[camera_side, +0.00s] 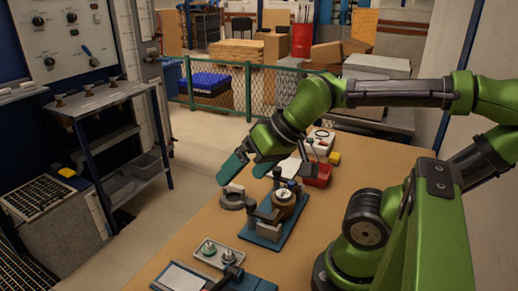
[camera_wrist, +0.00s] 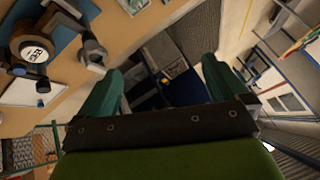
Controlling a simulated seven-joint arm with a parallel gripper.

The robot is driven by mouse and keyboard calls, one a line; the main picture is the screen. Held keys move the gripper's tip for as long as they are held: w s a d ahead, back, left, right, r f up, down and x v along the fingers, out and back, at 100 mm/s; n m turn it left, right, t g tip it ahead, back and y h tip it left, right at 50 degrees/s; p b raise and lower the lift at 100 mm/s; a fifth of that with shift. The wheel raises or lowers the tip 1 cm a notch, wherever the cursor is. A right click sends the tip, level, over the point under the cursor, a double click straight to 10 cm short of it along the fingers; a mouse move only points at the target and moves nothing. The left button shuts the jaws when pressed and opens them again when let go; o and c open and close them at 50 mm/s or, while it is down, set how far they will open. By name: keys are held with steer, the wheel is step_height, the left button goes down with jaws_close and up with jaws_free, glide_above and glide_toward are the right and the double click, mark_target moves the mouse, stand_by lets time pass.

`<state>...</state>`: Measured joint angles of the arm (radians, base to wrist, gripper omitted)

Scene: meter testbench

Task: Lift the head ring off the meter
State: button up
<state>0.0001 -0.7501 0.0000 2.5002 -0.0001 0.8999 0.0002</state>
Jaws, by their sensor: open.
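The meter (camera_side: 285,203) is a round brownish body with a pale dial, in a dark fixture on a blue base plate (camera_side: 268,240). Its dial also shows at the upper left of the wrist view (camera_wrist: 33,50). A grey ring-shaped part (camera_side: 232,198) lies on the table left of the meter, apart from it; it also shows in the wrist view (camera_wrist: 93,54). I cannot tell whether it is the head ring. My gripper (camera_side: 243,175) is open with its teal fingers apart, above the table's left edge area. Nothing shows between the fingers (camera_wrist: 160,70).
A grey tray with green-topped fittings (camera_side: 219,254) and a blue board with a white sheet (camera_side: 185,277) lie at the front. A red box (camera_side: 318,175) and small devices stand behind the meter. The table's left edge (camera_side: 190,228) borders open floor; a shelf rack (camera_side: 115,135) stands beyond.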

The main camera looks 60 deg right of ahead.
steer(key=n+g+h, duration=0.2)
steer(key=n+g, duration=0.5)
steer(key=n, duration=0.9)
glide_above(283, 194)
step_height(283, 194, down, 2)
steer(key=f, duration=1)
steer(key=shift+s+f, duration=0.2)
steer(key=shift+f, duration=0.1)
steer(key=shift+w+d+f, duration=0.1)
steer(key=shift+f, duration=1.35)
steer(key=shift+w+f, duration=0.1)
steer(key=shift+f, duration=1.3)
steer(key=c, duration=1.1)
